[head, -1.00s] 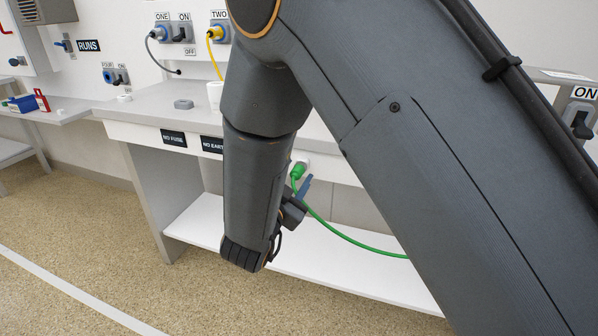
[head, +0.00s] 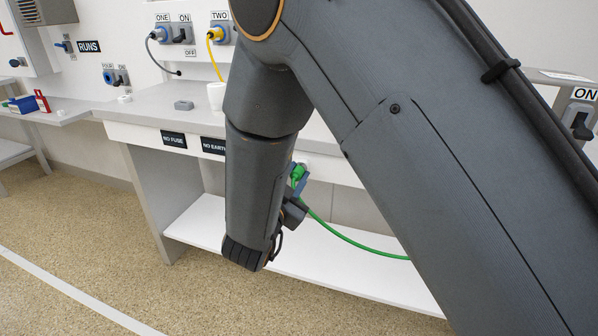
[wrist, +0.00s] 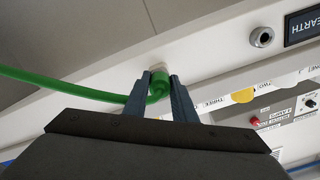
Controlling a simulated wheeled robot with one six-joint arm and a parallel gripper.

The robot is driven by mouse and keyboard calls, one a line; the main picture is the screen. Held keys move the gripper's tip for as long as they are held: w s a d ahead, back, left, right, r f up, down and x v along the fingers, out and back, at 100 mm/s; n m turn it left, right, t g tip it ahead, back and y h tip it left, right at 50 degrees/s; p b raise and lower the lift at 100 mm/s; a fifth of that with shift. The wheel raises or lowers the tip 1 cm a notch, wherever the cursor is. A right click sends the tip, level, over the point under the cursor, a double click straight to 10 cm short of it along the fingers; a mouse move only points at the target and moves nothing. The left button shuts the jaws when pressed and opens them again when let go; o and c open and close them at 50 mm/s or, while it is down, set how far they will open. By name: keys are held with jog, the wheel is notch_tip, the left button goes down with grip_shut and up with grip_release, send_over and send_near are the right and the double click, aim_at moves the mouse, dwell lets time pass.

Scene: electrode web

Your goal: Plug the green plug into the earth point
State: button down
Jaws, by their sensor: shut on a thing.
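The green plug (head: 297,173) is at the front edge of the bench, with its green cable trailing off to the right. In the wrist view the plug (wrist: 159,84) lies between the two blue-grey fingers of my gripper (wrist: 158,91), which are shut on it. A pale block (wrist: 158,67) shows directly behind the plug; whether the plug sits in it I cannot tell. A round metal socket (wrist: 261,37) beside the black EARTH label (wrist: 303,27) is on the same bench front, apart from the plug. My arm hides that socket in the head view. My gripper (head: 302,184) is partly hidden there.
The bench top (head: 150,108) holds a grey puck (head: 184,105) and a white cup (head: 216,95). A yellow plug (head: 215,34) sits in a wall socket above. A white lower shelf (head: 330,277) runs under the bench. Floor in front is clear.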

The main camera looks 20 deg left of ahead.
aim_at(293, 179)
jog(key=shift+s+p, duration=0.35)
jog(key=shift+s, duration=0.35)
dwell(0.3)
jog(key=shift+s+a+p, duration=0.15)
jog(key=shift+s+p, duration=0.3)
jog(key=shift+s, duration=0.65)
jog(key=shift+s, duration=0.1)
